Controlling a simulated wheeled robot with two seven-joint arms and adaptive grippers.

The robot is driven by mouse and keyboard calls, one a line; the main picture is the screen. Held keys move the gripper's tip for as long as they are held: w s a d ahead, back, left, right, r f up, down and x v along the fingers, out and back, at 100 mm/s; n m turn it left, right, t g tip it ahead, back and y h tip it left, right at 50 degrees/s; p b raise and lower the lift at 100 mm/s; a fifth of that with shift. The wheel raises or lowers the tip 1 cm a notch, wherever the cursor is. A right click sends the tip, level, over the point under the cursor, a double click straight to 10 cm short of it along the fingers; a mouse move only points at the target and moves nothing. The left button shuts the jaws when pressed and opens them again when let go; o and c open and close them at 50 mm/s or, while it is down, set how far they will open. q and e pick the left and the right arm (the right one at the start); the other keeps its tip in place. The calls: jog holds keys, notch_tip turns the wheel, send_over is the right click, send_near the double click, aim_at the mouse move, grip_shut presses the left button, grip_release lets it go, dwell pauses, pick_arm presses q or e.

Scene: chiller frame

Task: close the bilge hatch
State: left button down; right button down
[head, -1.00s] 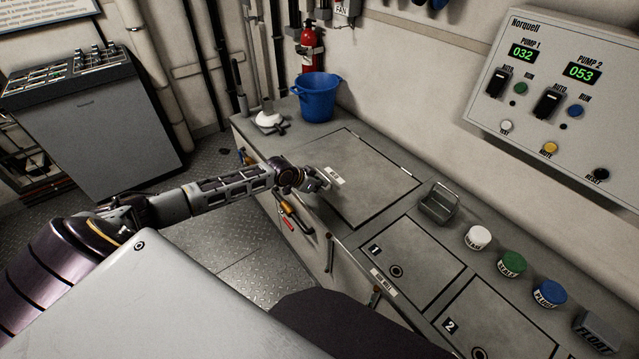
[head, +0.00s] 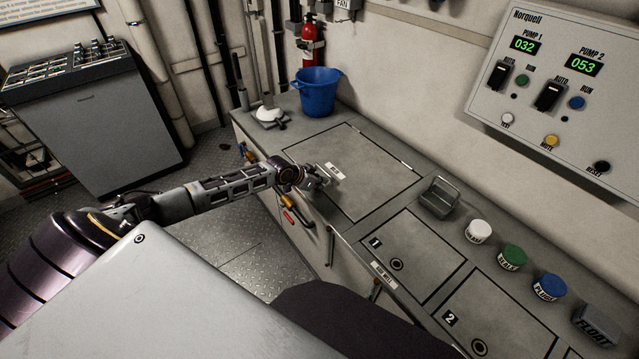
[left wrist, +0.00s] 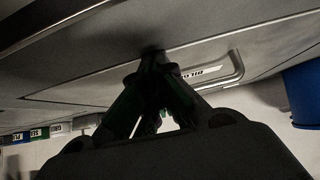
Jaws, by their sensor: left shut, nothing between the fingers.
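The bilge hatch (head: 372,165) is a grey square panel in the counter top, with a dark seam around it and a white label near its front left corner. It looks flat and level with the counter in the head view. My left gripper (head: 326,181) is at the hatch's front left edge, beside the label. My right gripper is not in view.
A blue bucket (head: 318,92) stands behind the hatch on the counter. Hatches marked 1 (head: 415,250) and 2 (head: 500,320) lie nearer me. The pump panel (head: 560,85) is on the wall.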

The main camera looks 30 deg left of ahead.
pick_arm(q)
jog(key=shift+s+f, duration=0.55)
jog(key=shift+f, duration=0.3)
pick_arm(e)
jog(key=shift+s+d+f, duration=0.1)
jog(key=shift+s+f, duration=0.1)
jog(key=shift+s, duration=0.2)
pick_arm(q)
jog(key=shift+r, duration=0.1)
jog(key=shift+s+a+r, duration=0.15)
jog(key=shift+a+r, duration=0.1)
jog(key=shift+r, duration=0.2)
jog(key=v, duration=0.3)
jog(key=shift+r, duration=0.1)
jog(key=shift+s+a+r, duration=0.15)
jog(key=shift+s+r, duration=0.05)
jog(key=shift+r, duration=0.5)
jog(key=shift+r+v, duration=0.2)
jog(key=shift+v, duration=1.2)
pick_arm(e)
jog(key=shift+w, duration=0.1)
pick_arm(q)
jog(key=shift+w, duration=0.15)
